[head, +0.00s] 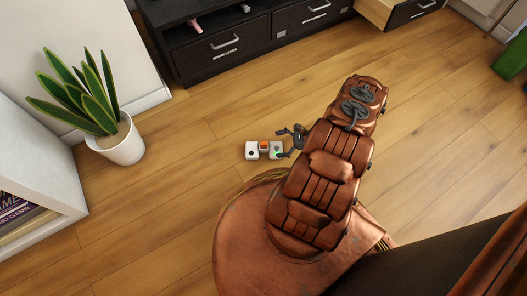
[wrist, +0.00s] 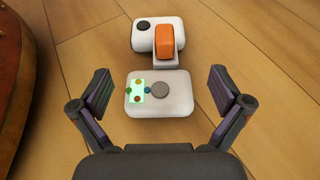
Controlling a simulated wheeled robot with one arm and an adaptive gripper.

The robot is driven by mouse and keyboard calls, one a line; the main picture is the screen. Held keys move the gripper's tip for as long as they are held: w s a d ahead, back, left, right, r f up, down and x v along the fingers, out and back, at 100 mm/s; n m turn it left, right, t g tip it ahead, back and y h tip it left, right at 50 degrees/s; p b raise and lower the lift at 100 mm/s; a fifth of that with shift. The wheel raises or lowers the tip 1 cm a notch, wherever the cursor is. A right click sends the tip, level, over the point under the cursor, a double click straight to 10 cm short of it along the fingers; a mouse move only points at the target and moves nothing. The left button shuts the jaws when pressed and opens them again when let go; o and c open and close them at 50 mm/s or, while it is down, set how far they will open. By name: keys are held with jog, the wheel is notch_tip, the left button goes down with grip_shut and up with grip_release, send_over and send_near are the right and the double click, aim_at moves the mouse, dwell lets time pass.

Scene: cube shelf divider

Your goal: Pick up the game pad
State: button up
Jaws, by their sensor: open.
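The game pad (head: 252,151) lies on the wooden floor in the head view, a white body with an orange middle part. In the wrist view the game pad (wrist: 172,80) shows a near white half with a grey round stick and coloured buttons on a lit green patch, and a far white half with a dark stick. My gripper (head: 285,142) is at its right end in the head view. In the wrist view my gripper (wrist: 159,82) is open, its two fingers on either side of the near half, with gaps between. Nothing is held.
A potted plant (head: 120,143) stands to the left, beside a white shelf (head: 40,160) holding a boxed game. A black drawer cabinet (head: 235,45) stands at the back, with one open drawer (head: 376,10). The floor around the game pad is clear.

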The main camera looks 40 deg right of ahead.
aim_at(268, 148)
jog(key=shift+b+x, duration=0.3)
jog(key=shift+x, duration=0.75)
jog(key=b+x, duration=0.2)
jog(key=x, duration=0.1)
jog(key=shift+s+a+f, duration=0.1)
jog(key=shift+s+f, duration=0.05)
jog(key=shift+f, duration=0.2)
jog(key=shift+x, duration=0.85)
jog(key=shift+r, duration=0.1)
jog(key=c, duration=1.2)
jog(key=shift+r, duration=0.15)
